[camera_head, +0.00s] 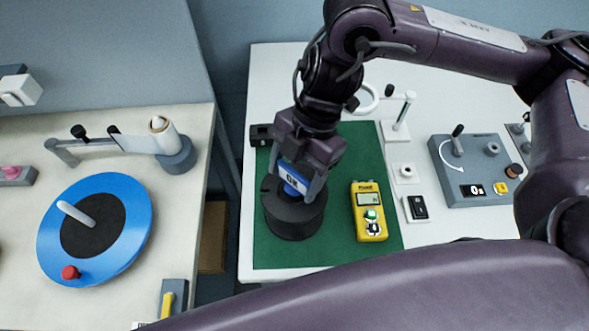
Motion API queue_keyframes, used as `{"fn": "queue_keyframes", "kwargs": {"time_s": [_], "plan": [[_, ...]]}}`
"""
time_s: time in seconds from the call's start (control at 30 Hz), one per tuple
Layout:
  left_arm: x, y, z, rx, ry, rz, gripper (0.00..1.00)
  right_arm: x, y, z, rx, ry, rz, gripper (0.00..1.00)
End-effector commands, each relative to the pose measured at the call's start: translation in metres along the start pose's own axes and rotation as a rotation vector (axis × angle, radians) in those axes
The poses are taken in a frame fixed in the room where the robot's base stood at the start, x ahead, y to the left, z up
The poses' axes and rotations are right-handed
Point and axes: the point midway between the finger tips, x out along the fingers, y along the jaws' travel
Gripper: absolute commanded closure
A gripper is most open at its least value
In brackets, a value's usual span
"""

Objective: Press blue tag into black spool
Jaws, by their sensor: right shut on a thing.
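The black spool (292,222) stands upright on the green mat (330,252), near its left side. My right gripper (304,182) points down over the spool's top and is shut on the blue tag (289,187), which has a white label reading OK. The tag is tilted and its lower edge is at the spool's top. I cannot tell whether it sits in the spool, because the fingers hide part of it. My left gripper is not in view.
A yellow meter (369,233) lies right of the spool. A black switch (418,207), a white stand (397,130) and a grey control box (475,190) are farther right. A blue wheel (133,221) is on the left table, across a gap. The mat's front is clear.

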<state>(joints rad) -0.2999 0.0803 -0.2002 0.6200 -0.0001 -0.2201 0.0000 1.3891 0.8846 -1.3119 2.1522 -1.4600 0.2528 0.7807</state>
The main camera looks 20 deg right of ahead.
Motion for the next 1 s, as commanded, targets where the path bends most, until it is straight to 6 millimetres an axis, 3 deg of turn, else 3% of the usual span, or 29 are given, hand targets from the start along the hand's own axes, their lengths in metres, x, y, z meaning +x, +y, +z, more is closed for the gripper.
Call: {"fn": "queue_keyframes", "kwargs": {"time_s": [0.37,1.0], "plan": [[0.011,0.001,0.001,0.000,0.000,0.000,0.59,0.014,0.000,0.006,0.000,0.001,-0.001,0.54],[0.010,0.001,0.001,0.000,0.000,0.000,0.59,0.014,0.000,0.006,0.000,0.000,-0.001,0.54]]}}
